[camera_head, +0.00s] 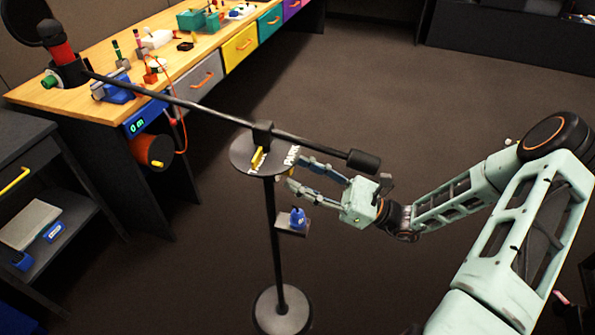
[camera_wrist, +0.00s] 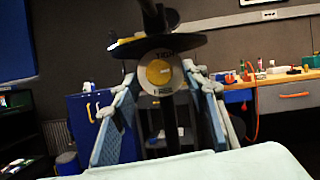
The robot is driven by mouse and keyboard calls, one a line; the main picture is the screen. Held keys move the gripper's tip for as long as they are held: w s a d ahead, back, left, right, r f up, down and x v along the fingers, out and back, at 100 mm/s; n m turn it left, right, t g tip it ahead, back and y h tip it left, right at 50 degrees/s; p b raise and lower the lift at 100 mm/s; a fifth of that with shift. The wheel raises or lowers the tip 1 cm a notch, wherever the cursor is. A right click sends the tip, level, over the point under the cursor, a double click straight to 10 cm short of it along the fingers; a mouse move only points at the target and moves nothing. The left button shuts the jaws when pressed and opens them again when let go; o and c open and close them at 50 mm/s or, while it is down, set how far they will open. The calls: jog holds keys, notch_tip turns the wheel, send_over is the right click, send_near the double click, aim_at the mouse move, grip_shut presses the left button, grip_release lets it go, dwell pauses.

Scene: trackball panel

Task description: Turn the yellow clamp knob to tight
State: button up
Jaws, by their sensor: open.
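The yellow clamp knob (camera_wrist: 159,72) is a round yellow disc on a pale dial plate (camera_wrist: 173,88), facing me in the wrist view. In the head view only a bit of yellow (camera_head: 291,173) shows there beside my fingers. My gripper (camera_head: 296,171) is open, its two blue-padded fingers reaching toward the stand just under the plate. In the wrist view the knob appears between the fingertips; I cannot tell whether they touch it.
The round plate (camera_head: 243,163) carries a yellow pointer and white lettering. A long black boom (camera_head: 210,108) crosses above it, ending in a weight (camera_head: 363,161).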

jog(key=shift+w+a+r, duration=0.1)
jog(key=shift+a+r, duration=0.1)
jog(key=shift+a, duration=0.3)
grip_shut()
jog(key=shift+n, duration=0.5)
jog(key=n+g, duration=0.2)
jog(key=n, duration=0.2)
jog(key=n+g+h, duration=0.1)
jog(key=n+g, duration=0.1)
jog(key=n, duration=0.3)
jog(key=n+g, duration=0.2)
jog(key=n, duration=0.2)
jog(key=shift+w+d+r+g, duration=0.2)
jog(key=shift+w+r+g, duration=0.1)
jog(key=shift+w, duration=0.1)
jog(key=shift+n, duration=0.4)
